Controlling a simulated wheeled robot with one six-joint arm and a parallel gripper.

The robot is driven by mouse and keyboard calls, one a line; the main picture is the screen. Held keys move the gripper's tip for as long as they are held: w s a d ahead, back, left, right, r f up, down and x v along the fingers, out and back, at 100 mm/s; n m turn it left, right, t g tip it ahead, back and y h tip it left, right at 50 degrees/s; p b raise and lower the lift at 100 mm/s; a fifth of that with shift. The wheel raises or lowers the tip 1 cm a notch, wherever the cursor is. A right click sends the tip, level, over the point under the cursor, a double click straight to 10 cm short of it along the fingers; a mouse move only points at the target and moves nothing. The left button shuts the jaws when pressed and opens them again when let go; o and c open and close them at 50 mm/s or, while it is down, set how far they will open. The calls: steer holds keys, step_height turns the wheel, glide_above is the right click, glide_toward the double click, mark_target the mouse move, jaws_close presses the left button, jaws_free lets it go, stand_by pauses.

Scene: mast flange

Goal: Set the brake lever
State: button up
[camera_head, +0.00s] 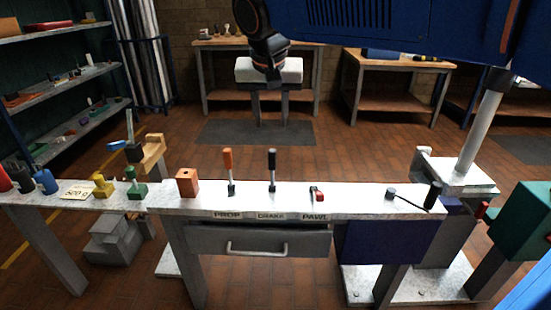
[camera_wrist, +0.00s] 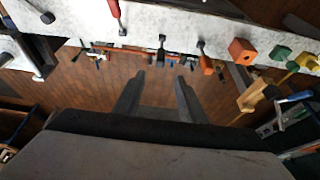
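The brake lever (camera_head: 272,172) has a black grip and stands upright on the bench above a label that appears to read BRAKE. It also shows in the wrist view (camera_wrist: 161,50), just beyond the fingertips. The orange-handled prop lever (camera_head: 229,172) stands to its left, and the red pawl lever (camera_head: 317,194) lies low to its right. My gripper (camera_head: 272,120) points down past the far side of the bench, with the brake lever below it in the head view. Its two fingers are apart with nothing between them, as the wrist view (camera_wrist: 160,80) also shows.
An orange block (camera_head: 187,182) and green (camera_head: 136,185) and yellow (camera_head: 103,185) pieces stand left along the bench top (camera_head: 350,200). A black-knobbed rod (camera_head: 415,200) and a grey post (camera_head: 482,125) are at the right. Open floor lies behind the bench.

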mark_target(272, 152)
steer(key=x, duration=1.7)
steer(key=shift+w+a+f, duration=0.1)
steer(key=shift+w+f, duration=0.05)
steer(key=shift+c, duration=0.4)
jaws_close()
